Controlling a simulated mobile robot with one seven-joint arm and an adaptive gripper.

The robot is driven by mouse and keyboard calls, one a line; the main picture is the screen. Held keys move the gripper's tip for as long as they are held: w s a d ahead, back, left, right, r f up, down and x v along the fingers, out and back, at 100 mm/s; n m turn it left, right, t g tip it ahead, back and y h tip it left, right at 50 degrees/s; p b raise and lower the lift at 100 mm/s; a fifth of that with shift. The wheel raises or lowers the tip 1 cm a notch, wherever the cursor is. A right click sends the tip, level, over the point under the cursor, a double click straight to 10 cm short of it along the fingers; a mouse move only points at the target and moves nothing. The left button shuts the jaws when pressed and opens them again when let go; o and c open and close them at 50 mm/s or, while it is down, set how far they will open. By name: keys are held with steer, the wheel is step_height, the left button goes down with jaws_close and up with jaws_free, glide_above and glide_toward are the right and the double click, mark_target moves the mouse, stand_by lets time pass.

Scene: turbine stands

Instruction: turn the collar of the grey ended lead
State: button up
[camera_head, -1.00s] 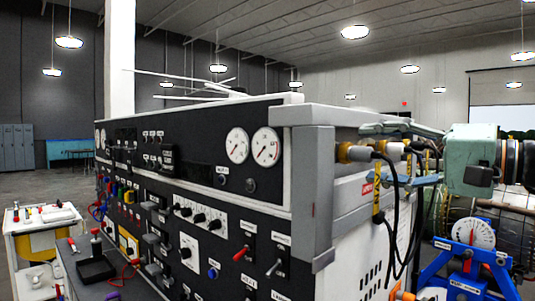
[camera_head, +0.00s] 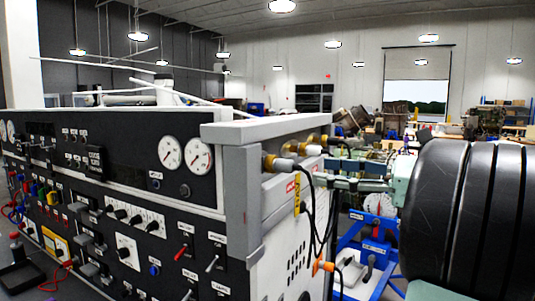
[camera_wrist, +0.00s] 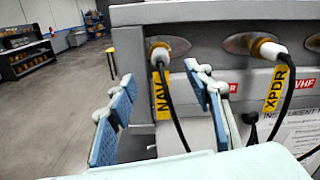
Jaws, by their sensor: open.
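The nearest lead (camera_head: 287,165) plugs into the console's end panel with a brass collar and grey end; its black cable hangs down. In the wrist view the left lead, tagged NAV (camera_wrist: 160,53), appears to be the same one; its end looks pale there. A second lead with a whiter end (camera_head: 312,150) sits behind it, tagged XPDR in the wrist view (camera_wrist: 270,49). My gripper (camera_wrist: 160,80) is open, its blue-padded fingers on either side of the NAV lead's line of sight. In the head view my gripper (camera_head: 333,173) is right of the leads, apparently apart from them.
The console (camera_head: 130,200) with gauges and switches fills the left. Its grey corner post (camera_head: 243,195) stands close to the nearest lead. A blue stand with a dial (camera_head: 375,240) is below my arm. Open floor (camera_wrist: 65,110) lies left in the wrist view.

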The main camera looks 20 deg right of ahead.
mark_target(293, 167)
steer(key=shift+m, duration=0.4)
steer(key=p+x, duration=0.1)
steer(key=x, duration=0.9)
steer(key=shift+w+a, duration=0.2)
steer(key=c, duration=1.2)
steer(key=shift+o, duration=0.2)
